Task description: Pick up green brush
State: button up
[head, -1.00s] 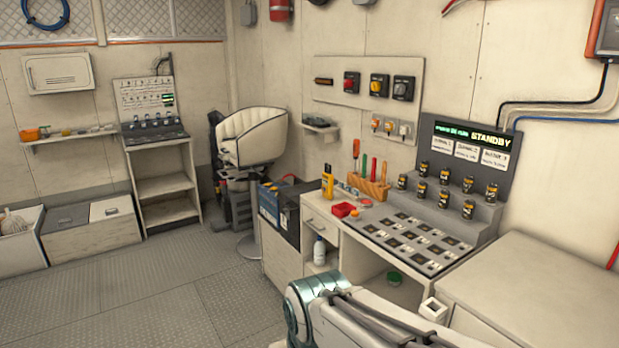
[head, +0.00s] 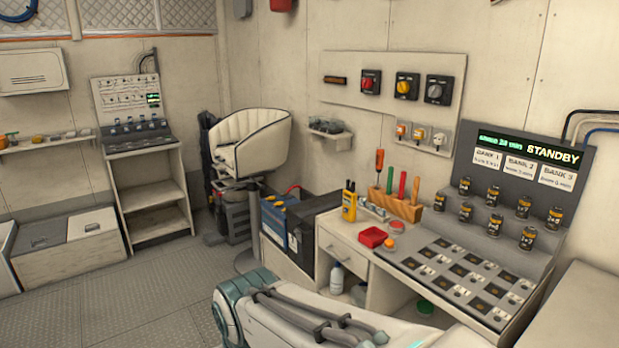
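I cannot make out anything that is clearly a green brush. A small round green thing (head: 425,307) lies in the open space under the workbench (head: 335,237), partly behind my arm; it is too small to tell what it is. A slim green-handled tool (head: 402,184) stands upright in a wooden block (head: 410,210) on the workbench, beside red- and orange-handled ones; its lower end is hidden. My arm crosses the bottom of the head view, but my gripper is out of the picture.
A red tray (head: 372,237) and a yellow container (head: 349,203) stand on the bench, left of a stepped battery panel (head: 500,225). A white bottle (head: 337,278) is below. A white chair (head: 250,145) stands behind. Floor (head: 110,300) at left is clear.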

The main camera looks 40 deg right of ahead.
aim_at(389, 173)
jog(key=z, duration=0.05)
jog(key=i, duration=1.55)
jog(key=z, duration=0.85)
jog(key=i, duration=0.95)
jog(key=z, duration=1.7)
jog(key=i, duration=0.55)
jog(key=z, duration=0.35)
